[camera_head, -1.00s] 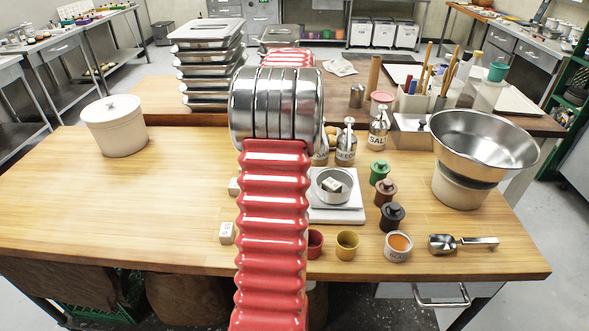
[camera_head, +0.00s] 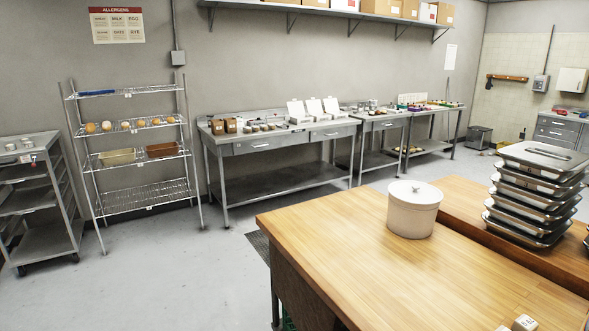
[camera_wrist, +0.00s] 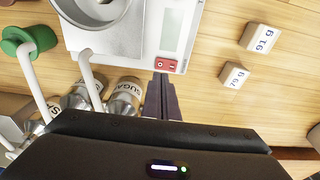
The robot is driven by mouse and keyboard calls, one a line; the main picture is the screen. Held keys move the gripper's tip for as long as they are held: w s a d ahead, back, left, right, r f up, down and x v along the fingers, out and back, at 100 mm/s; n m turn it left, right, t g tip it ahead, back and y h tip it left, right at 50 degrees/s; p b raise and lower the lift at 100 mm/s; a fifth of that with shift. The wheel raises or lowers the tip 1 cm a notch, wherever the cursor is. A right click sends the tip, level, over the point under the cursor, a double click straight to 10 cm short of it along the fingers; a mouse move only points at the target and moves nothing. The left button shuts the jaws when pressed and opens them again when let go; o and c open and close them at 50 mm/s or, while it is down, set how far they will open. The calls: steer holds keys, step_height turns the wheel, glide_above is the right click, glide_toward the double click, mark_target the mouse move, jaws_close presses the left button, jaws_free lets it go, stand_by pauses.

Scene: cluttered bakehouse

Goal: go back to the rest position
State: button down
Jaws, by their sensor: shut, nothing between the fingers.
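My gripper (camera_wrist: 160,92) shows in the wrist view as two dark fingers pressed together, with nothing between them. It points down over the worktop close to the lower edge of the white scale (camera_wrist: 184,45). A metal bowl (camera_wrist: 85,32) sits on the scale, partly cut off by the frame. My arm and gripper are out of the head view. Whether the fingertips touch anything is not clear.
Pump bottles, one labelled SUGAR (camera_wrist: 124,97), stand close left of the fingers. A white lidded crock (camera_head: 413,215) and stacked trays (camera_head: 535,195) stand on tables.

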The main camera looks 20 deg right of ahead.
steer(key=a+f, duration=0.1)
steer(key=a, duration=0.2)
steer(key=shift+s+f, duration=0.1)
steer(key=shift+f, duration=0.3)
steer(key=shift+w+a, duration=0.65)
steer(key=shift+a, duration=0.35)
steer(key=w+a+r+n, duration=0.2)
steer(key=w+a, duration=0.3)
steer(key=a, duration=0.4)
steer(key=w+a+r+n+t, duration=0.1)
steer(key=w+a+r+n, duration=0.1)
steer(key=w+a, duration=0.5)
steer(key=w+a+r+n, duration=0.1)
steer(key=w+a+n, duration=0.15)
steer(key=a, duration=0.75)
steer(key=a+r+n+t, duration=0.1)
steer(key=a+n, duration=0.2)
steer(key=a, duration=0.8)
steer(key=a+r+n+t+y, duration=0.1)
steer(key=a+r+n, duration=0.1)
steer(key=a, duration=0.9)
steer(key=a+r+n+t, duration=0.2)
steer(key=a+n, duration=0.2)
steer(key=a, duration=0.7)
steer(key=shift+y, duration=0.3)
steer(key=shift+r, duration=0.1)
